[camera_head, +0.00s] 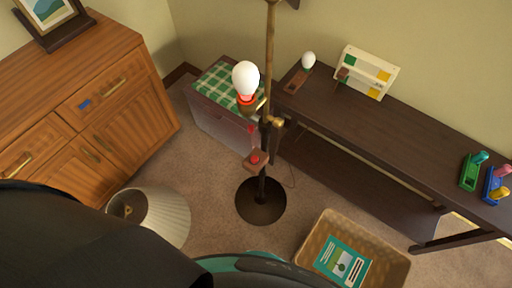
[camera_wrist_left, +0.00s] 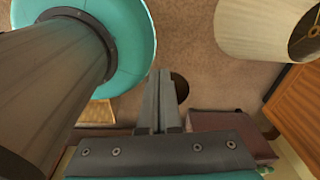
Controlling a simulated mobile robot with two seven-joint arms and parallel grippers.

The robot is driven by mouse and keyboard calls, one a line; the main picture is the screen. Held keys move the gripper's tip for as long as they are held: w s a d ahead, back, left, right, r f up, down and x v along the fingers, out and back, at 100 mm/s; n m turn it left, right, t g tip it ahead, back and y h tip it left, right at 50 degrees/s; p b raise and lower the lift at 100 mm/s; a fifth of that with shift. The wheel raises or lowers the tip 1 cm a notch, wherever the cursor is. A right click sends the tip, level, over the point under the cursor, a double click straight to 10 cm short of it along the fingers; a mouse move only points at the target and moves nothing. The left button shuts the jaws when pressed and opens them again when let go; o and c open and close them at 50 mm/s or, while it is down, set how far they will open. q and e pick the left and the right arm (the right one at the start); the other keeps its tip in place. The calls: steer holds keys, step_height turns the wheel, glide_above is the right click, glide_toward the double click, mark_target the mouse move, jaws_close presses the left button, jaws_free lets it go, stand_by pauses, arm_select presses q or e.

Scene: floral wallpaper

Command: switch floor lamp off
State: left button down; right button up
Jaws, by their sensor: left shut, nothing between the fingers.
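The floor lamp (camera_head: 268,60) stands upright in the middle of the head view, with a thin brass pole and a round dark base (camera_head: 261,203). Its bare bulb (camera_head: 245,78) looks bright white above a red collar. A small brown box with a red button (camera_head: 255,159) sits low on the pole. My left gripper (camera_wrist_left: 160,72) is shut and empty in the left wrist view, pointing down near a dark round patch (camera_wrist_left: 180,87) that looks like the lamp base. Its fingers are not visible in the head view. My right gripper is not in view.
A pleated lampshade (camera_head: 163,214) lies on the carpet at left, beside a wooden cabinet (camera_head: 150,75). A wicker basket (camera_head: 391,264) holding a teal book is at lower right. A dark table (camera_head: 420,135) and a chest with a green checked cloth (camera_head: 218,80) stand behind the lamp.

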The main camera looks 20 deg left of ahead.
arm_select(q)
steer(key=w+d+r+n+t+h+b, duration=0.1)
steer(key=w+r+n+t, duration=0.15)
steer(key=w+n, duration=0.6)
steer(key=w+d+r+n+t+b, duration=0.1)
steer(key=w+d+r+n, duration=0.2)
steer(key=w, duration=1)
steer(key=w+d+r+n+t+h+b, duration=0.1)
steer(key=w+r+n+t, duration=0.3)
steer(key=w+r+n, duration=1.1)
steer(key=w+r+b, duration=0.1)
steer(key=w, duration=0.1)
steer(key=shift+w+d+r, duration=0.15)
steer(key=shift+w+d, duration=0.15)
steer(key=shift+d, duration=0.05)
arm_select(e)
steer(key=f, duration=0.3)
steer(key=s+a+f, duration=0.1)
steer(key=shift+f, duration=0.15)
arm_select(q)
steer(key=shift+t, duration=0.25)
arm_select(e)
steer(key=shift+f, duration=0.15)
